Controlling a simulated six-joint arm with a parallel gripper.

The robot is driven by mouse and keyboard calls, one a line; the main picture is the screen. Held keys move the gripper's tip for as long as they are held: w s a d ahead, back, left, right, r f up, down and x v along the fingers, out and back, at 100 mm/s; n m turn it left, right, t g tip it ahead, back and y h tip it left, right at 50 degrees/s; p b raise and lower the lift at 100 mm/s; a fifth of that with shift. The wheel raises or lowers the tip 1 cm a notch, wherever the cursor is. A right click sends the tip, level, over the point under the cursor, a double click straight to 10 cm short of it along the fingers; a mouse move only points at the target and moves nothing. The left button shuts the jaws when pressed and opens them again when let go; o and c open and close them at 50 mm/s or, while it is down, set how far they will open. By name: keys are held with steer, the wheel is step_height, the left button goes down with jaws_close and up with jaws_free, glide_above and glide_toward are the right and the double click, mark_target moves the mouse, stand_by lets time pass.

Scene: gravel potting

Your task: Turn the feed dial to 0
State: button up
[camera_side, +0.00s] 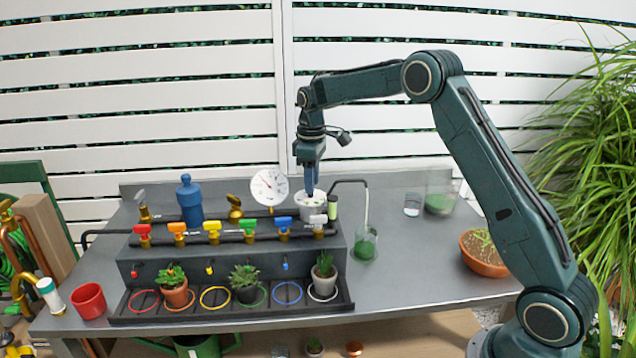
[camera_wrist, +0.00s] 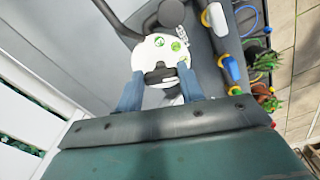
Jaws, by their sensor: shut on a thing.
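The feed dial (camera_side: 309,211) is a white round unit at the back right of the pipe rack, under my gripper (camera_side: 310,190). In the wrist view the dial's white face (camera_wrist: 148,50) carries several green round marks. A dark knob (camera_wrist: 159,73) stands at its middle, between the two blue fingers of my gripper (camera_wrist: 160,84). My gripper points straight down and is shut on this knob. The fingers and the gripper body hide part of the face. I cannot read which mark the knob points at.
A white gauge (camera_side: 269,187) and a blue bottle (camera_side: 190,200) stand left of the dial. Several coloured valves, such as the blue one (camera_side: 284,222), line the pipe in front. A bent tube leads to a green-filled beaker (camera_side: 365,246). The right tabletop has free room.

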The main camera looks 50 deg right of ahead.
steer(key=shift+m, duration=0.5)
steer(key=m, duration=0.3)
steer(key=shift+a, duration=0.1)
steer(key=shift+m, duration=2)
steer(key=shift+r, duration=0.1)
steer(key=o, duration=1)
step_height(320, 180, up, 14)
steer(key=shift+a, duration=0.1)
